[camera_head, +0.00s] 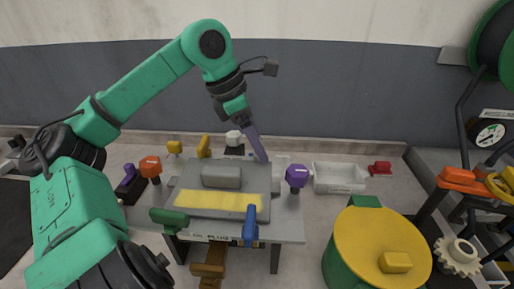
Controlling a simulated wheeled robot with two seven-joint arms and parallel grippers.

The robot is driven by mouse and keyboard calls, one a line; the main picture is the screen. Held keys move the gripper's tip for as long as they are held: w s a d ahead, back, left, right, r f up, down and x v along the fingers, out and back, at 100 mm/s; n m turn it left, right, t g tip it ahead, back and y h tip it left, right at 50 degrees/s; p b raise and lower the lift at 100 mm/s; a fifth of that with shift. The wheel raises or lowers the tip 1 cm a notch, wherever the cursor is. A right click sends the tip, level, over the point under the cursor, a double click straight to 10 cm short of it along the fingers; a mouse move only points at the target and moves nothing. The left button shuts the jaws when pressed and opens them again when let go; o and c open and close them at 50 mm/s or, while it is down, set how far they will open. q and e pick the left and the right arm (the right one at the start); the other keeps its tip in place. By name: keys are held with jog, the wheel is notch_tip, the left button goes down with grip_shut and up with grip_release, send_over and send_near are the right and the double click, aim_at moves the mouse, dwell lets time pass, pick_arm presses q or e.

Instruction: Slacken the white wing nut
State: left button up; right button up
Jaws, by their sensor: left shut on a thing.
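The white wing nut (235,138) sits on a dark mount behind the grey plate, at the back of the small table. My left gripper (246,122) comes down from above, just right of the white wing nut. It is shut on a slim purple bar (256,145), which slants down to the right towards the plate's back edge. The bar's lower end is close behind the plate; I cannot tell whether it touches anything. The white wing nut looks apart from the gripper. My right gripper does not show.
The grey plate (224,205) carries a grey block and yellow strip. Around it stand an orange knob (150,167), purple knob (297,177), green handle (168,220) and blue handle (250,225). A white tray (340,188) and yellow-topped drum (365,245) are at right.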

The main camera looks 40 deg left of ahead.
pick_arm(q)
jog(key=shift+f+n+y+b, duration=0.1)
jog(key=shift+n+y+b, duration=0.2)
jog(key=shift+n+b, duration=0.45)
jog(key=n+y, duration=0.1)
jog(key=n, duration=0.2)
jog(key=shift+d+t+b, duration=0.1)
jog(key=shift+t+b, duration=0.25)
jog(key=shift+t, duration=0.05)
jog(key=n+y+b, duration=0.1)
jog(key=n+y, duration=0.1)
jog(key=n, duration=0.3)
jog(key=shift+d+n, duration=0.1)
jog(key=shift+n, duration=0.15)
jog(key=n, duration=0.2)
jog(key=n+y+b, duration=0.1)
jog(key=n, duration=0.1)
jog(key=shift+d+g+y, duration=0.15)
jog(key=shift+g+y, duration=0.15)
jog(key=shift+n, duration=0.3)
jog(key=o, duration=1.2)
jog(key=shift+o, duration=0.2)
jog(key=shift+r, duration=0.25)
jog(key=v, duration=1.4)
jog(key=shift+r, duration=0.15)
